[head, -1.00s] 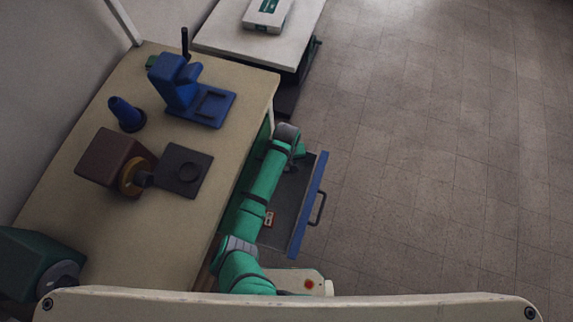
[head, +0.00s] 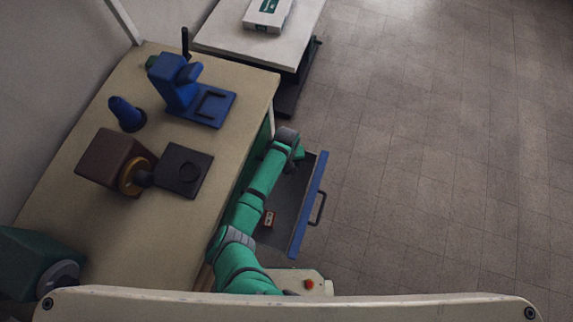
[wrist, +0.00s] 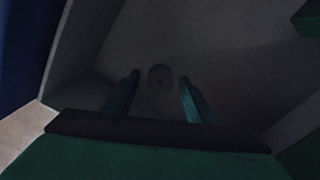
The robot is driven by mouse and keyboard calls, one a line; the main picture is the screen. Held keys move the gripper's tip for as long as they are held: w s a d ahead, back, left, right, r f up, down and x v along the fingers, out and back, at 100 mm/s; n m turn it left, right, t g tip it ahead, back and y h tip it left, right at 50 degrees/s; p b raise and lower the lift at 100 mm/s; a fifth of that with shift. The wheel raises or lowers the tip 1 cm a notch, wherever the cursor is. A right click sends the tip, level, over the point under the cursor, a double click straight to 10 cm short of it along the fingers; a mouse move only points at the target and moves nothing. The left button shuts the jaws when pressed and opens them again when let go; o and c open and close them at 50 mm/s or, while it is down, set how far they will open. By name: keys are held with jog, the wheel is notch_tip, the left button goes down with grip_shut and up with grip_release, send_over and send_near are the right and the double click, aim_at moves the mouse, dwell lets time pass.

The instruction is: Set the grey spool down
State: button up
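In the wrist view, the grey spool (wrist: 160,77) is a small dim round thing with a dark centre, seen end-on against the drawer's grey floor. My gripper (wrist: 160,78) is open. Its two green fingers stand to the left and right of the spool, with a visible gap on each side. The spool appears to rest on the floor; the dim light makes its exact height hard to tell. In the head view, my arm covers the gripper and the spool. The open drawer (head: 308,205) has a blue front and a dark handle.
Drawer walls close in around my gripper, and a green block (wrist: 307,18) shows at the upper right. Right floor is clear.

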notch_tip(320, 180, up, 12)
jog(key=d+r+n+t+h, duration=0.1)
jog(key=d+r+t+h, duration=0.3)
jog(key=d, duration=0.9)
jog(key=d+r+t+h, duration=0.2)
jog(key=d+r+t, duration=0.35)
jog(key=d, duration=0.75)
jog(key=s+a+r+n+t+y, duration=0.1)
jog(key=s+a+r+t+y, duration=0.1)
jog(key=s+a, duration=0.65)
jog(key=s+a+r+n+t+y, duration=0.1)
jog(key=s+a+r+t+y, duration=0.3)
jog(key=s, duration=0.7)
jog(key=s+a+r+m, duration=0.5)
jog(key=s+a+r, duration=0.3)
jog(key=s+a, duration=0.3)
jog(key=shift+a+r, duration=0.4)
jog(key=shift+a, duration=0.5)
